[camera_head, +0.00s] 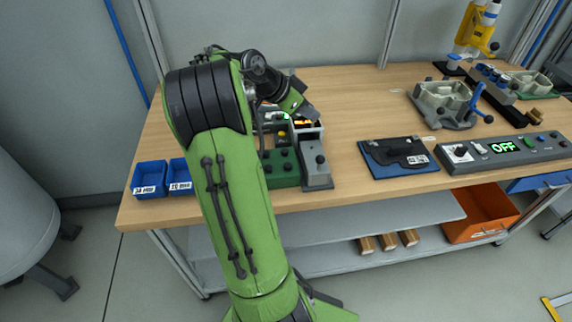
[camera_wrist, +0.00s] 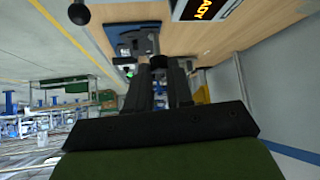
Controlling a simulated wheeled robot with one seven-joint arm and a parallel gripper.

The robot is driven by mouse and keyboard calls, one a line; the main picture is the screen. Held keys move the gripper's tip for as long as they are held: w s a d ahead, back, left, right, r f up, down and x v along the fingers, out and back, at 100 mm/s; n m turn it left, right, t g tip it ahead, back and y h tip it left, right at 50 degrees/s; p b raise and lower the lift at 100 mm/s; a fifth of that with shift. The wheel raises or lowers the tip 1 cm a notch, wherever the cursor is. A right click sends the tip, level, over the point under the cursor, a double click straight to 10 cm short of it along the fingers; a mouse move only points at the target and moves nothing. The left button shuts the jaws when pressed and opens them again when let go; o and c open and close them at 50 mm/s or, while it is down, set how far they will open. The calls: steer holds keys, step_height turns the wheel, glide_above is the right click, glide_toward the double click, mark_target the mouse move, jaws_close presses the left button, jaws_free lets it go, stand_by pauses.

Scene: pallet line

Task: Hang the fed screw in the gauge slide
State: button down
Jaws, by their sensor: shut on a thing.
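My gripper shows in the wrist view (camera_wrist: 157,68) with its two dark fingers close together, shut on a small dark round thing (camera_wrist: 154,61) at the tips. This may be the screw, but its shank cannot be made out. In the head view my own green arm hides the gripper's tips, near the feeder with a lit amber display (camera_head: 303,123). I cannot tell for sure which part is the gauge slide; a grey unit with a black knob (camera_head: 317,175) stands at the bench's front beside a green box (camera_head: 283,178).
Two blue bins (camera_head: 150,178) with length labels stand at the left front. A blue base with a black plate (camera_head: 385,165) lies right of the grey unit. Bare wood lies between.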

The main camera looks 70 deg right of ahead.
steer(key=f+b, duration=0.3)
steer(key=f, duration=0.7)
steer(key=shift+s, duration=0.2)
steer(key=shift+f, duration=0.1)
steer(key=shift+f+b, duration=0.15)
steer(key=shift+b, duration=0.15)
steer(key=c, duration=1)
jaws_free()
